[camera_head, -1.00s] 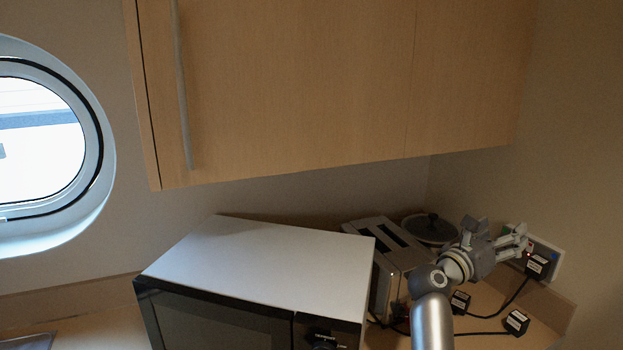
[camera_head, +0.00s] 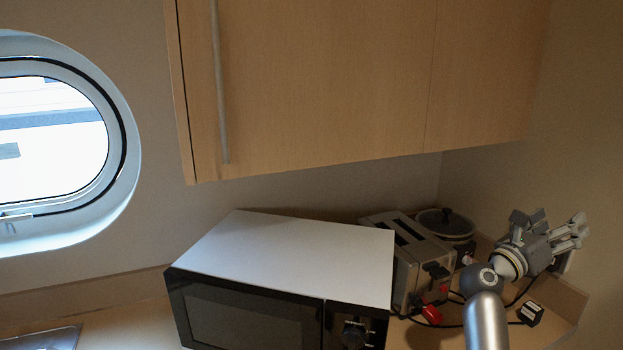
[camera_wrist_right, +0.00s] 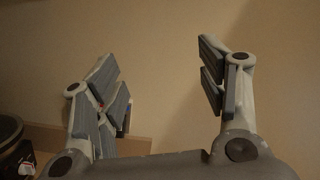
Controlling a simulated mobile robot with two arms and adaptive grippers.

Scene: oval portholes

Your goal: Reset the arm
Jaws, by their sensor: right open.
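My right arm reaches up from the bottom right in the head view. Its right gripper (camera_head: 552,228) is raised in front of the wall in the corner, above the counter. In the right wrist view the fingers of the right gripper (camera_wrist_right: 165,90) stand wide apart with only bare wall between them. It holds nothing. My left gripper is not in either view.
A white-topped microwave (camera_head: 300,258) stands on the counter, left of my right arm. A toaster (camera_head: 412,262) and a dark-lidded pot (camera_head: 446,224) stand behind the arm. Plugs and cables (camera_head: 530,313) lie around it. A wooden wall cabinet (camera_head: 330,80) hangs above.

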